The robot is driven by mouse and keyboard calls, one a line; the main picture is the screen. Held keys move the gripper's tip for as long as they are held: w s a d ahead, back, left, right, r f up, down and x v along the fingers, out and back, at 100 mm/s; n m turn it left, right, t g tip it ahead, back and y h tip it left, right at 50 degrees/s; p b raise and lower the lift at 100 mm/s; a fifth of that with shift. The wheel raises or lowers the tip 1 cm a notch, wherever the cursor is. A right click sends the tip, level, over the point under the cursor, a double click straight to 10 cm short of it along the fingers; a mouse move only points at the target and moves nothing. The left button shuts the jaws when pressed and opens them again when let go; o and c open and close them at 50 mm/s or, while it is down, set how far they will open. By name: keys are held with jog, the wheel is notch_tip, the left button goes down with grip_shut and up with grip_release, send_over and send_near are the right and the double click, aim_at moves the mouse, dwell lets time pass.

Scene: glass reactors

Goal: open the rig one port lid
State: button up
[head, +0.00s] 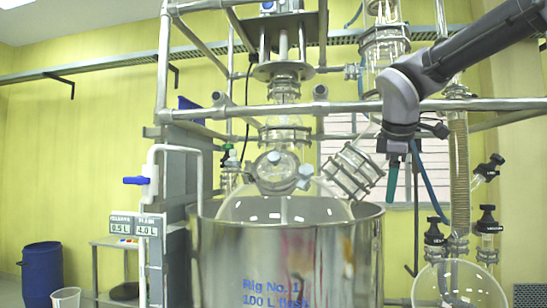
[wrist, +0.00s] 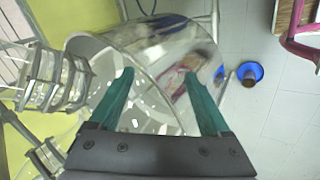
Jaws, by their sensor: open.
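Rig one is a steel vessel (head: 285,265) marked "Rig No. 1, 100 L flask", with a clear glass dome (head: 325,203) rising from its rim. A round port lid (head: 276,172) with clamp knobs sits against the front of the glass neck and looks closed. My gripper (head: 403,185) hangs fingers down, right of the lid and above the vessel's right side, touching nothing visible. In the wrist view its teal fingers (wrist: 160,85) are spread and empty over the steel vessel (wrist: 205,50) and glass. I cannot pick out the lid in the wrist view.
A tilted glass port (head: 354,172) with metal flanges stands between the lid and my gripper. Metal frame bars (head: 440,105) cross above. A glass flask (head: 455,285) with black-capped valves is at lower right. The wrist view shows a blue round object (wrist: 250,72) on open floor.

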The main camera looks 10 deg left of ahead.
jog(key=w+a+r+n+t+h, duration=0.15)
jog(key=w+a+r+n, duration=0.3)
jog(key=a+n, duration=0.45)
jog(key=n+t+y, duration=0.2)
jog(key=n+t, duration=0.3)
jog(key=n, duration=0.7)
send_near(274, 156)
jog(key=shift+h, duration=0.25)
jog(key=x, duration=0.9)
jog(key=shift+w+a, duration=0.1)
jog(key=shift+a, duration=0.1)
grip_shut()
